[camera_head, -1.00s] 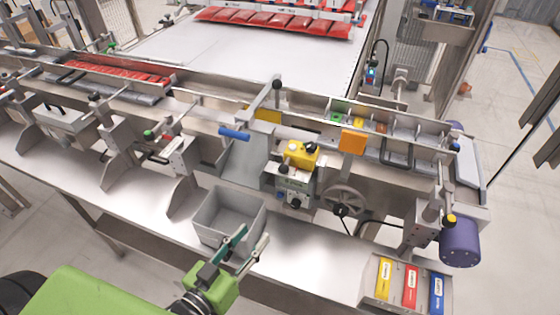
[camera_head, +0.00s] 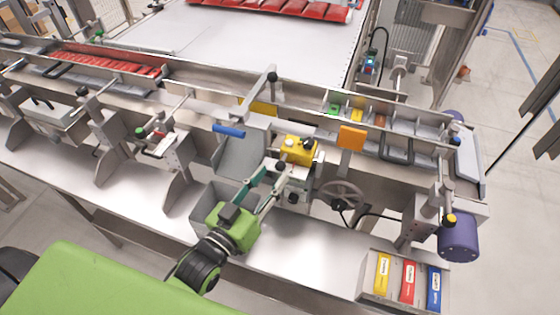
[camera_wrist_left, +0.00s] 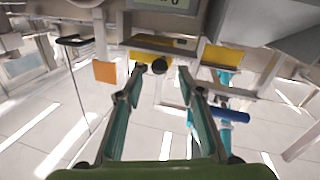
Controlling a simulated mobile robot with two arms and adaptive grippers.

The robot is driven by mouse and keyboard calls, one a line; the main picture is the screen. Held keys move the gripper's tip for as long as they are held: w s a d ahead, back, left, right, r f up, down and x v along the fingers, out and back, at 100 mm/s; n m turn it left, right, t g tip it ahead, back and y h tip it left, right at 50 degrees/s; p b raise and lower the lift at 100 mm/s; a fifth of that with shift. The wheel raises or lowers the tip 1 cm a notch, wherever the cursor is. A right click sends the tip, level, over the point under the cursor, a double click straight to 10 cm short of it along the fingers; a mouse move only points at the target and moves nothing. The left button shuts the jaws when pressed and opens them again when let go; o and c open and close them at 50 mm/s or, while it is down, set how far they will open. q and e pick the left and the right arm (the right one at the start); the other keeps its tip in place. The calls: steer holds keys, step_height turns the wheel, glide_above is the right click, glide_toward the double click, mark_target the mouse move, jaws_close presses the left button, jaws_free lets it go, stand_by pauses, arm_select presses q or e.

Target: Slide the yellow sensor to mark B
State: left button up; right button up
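A yellow box-shaped unit with dark knobs (camera_head: 299,150), which looks like the yellow sensor, sits on top of a small grey housing on the machine's front side. My left gripper (camera_head: 276,173) is open and empty, its teal fingers just in front of and below the unit, partly covering the housing. In the left wrist view the yellow unit (camera_wrist_left: 138,54) and a dark round knob show beyond and between the open fingertips (camera_wrist_left: 160,70). They look apart, with no clear contact. Mark B is not readable in either view. My right gripper is not in view.
An orange plate (camera_head: 351,138) stands right of the unit, a handwheel (camera_head: 341,194) below it. A yellow plate (camera_head: 263,108) and blue handle (camera_head: 229,131) lie to the left. My gripper partly hides a grey bin (camera_head: 203,199). Coloured booklets (camera_head: 409,281) stand front right.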

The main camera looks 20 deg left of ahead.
mark_target(278, 169)
arm_select(q)
steer(key=shift+p+x, duration=0.4)
steer(key=shift+x, duration=2.1)
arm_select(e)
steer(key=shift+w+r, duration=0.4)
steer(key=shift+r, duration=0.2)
arm_select(q)
steer(key=shift+d, duration=0.1)
